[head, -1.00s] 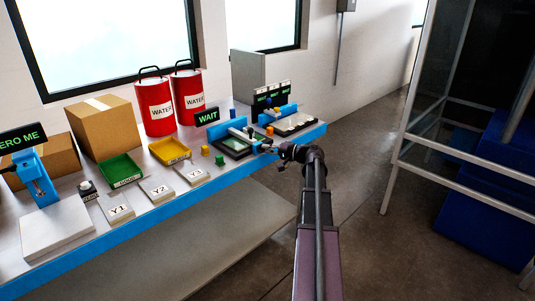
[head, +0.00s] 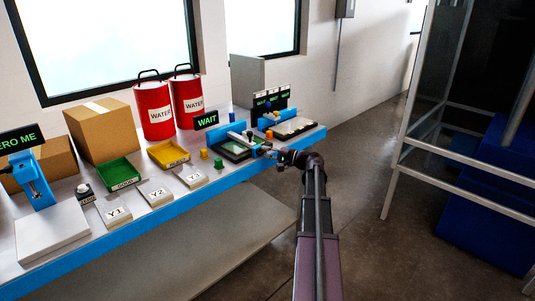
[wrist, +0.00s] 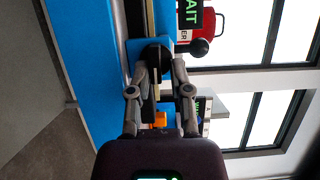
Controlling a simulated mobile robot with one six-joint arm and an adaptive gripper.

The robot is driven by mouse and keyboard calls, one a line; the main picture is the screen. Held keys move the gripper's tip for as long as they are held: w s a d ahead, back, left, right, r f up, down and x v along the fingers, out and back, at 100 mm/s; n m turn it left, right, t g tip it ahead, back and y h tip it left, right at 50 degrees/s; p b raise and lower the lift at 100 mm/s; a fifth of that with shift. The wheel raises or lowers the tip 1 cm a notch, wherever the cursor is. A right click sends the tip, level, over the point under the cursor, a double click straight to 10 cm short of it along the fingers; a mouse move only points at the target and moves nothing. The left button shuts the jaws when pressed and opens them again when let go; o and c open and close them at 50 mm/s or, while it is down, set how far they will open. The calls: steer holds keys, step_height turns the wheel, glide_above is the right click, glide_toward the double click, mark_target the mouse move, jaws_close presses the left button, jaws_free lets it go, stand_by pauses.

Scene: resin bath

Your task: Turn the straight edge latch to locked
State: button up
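In the head view my gripper (head: 266,153) is at the front edge of the bench, beside the right end of a blue-and-grey fixture (head: 237,150) with a pale straight bar (head: 238,137). In the wrist view my gripper (wrist: 161,70) has its two fingers apart, with a gap between them. A round black part (wrist: 154,53) on the blue fixture shows just beyond and between the fingertips; contact cannot be told. A black ball knob (wrist: 198,46) sits to its right. I cannot tell which part is the latch, or its position.
A green WAIT sign (head: 206,120) stands behind the fixture. A second fixture (head: 294,127) lies to the right, at the bench end. Left are Y1 (head: 117,213), Y2 (head: 158,194) and Y3 (head: 193,178) blocks, and green (head: 118,172) and yellow (head: 168,155) trays. Floor in front is clear.

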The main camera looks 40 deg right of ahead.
steer(key=shift+o, duration=0.5)
steer(key=shift+w, duration=0.35)
steer(key=shift+w+f, duration=0.1)
steer(key=shift+f, duration=0.05)
steer(key=shift+s, duration=0.2)
steer(key=shift+n+p, duration=0.3)
steer(key=shift+n, duration=0.1)
